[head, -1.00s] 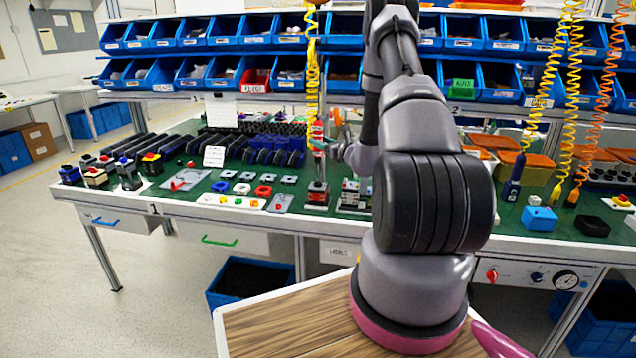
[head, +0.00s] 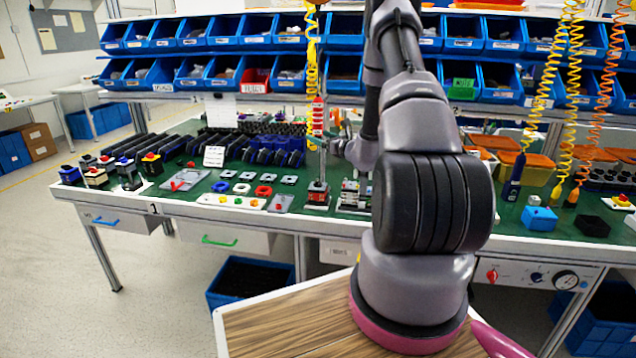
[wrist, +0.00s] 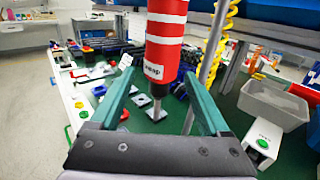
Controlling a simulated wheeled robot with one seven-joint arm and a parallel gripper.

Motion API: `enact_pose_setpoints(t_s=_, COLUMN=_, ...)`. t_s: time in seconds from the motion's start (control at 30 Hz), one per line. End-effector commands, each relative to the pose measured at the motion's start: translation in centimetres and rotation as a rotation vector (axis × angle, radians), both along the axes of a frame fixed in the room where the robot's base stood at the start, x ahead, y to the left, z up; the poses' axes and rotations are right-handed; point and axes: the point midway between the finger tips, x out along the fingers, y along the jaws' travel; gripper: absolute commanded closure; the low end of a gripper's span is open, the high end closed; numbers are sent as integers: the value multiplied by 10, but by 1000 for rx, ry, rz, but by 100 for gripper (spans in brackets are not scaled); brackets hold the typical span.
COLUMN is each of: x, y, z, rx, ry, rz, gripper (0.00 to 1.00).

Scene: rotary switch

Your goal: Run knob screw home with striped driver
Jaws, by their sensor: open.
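The striped driver (head: 317,116), red with white bands, hangs upright from a yellow coiled cord above the bench. In the wrist view the driver (wrist: 166,45) is just beyond and above my gripper's fingertips, with its thin bit pointing down. My gripper (wrist: 159,72) is open; its two green fingers stand apart, and neither visibly touches the driver. In the head view my gripper (head: 331,146) is small and close to the right of the driver. A small red-and-black switch unit (head: 318,190) stands on the bench below the driver. The knob screw cannot be made out.
Small plates and coloured rings (head: 264,190) lie left of the switch unit. A metal-and-red fixture (head: 354,190) stands to its right. Other coiled-cord tools (head: 514,175) hang at the right. Blue bins (head: 225,72) line the back. A grey bin (wrist: 272,103) shows in the wrist view.

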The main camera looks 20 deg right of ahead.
Motion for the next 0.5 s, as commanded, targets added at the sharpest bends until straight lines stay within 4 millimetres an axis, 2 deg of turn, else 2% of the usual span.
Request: enact_pose_setpoints(t_s=0.5, x=-40, y=-11, z=0, rx=1, ry=0, rz=-2, gripper=20)
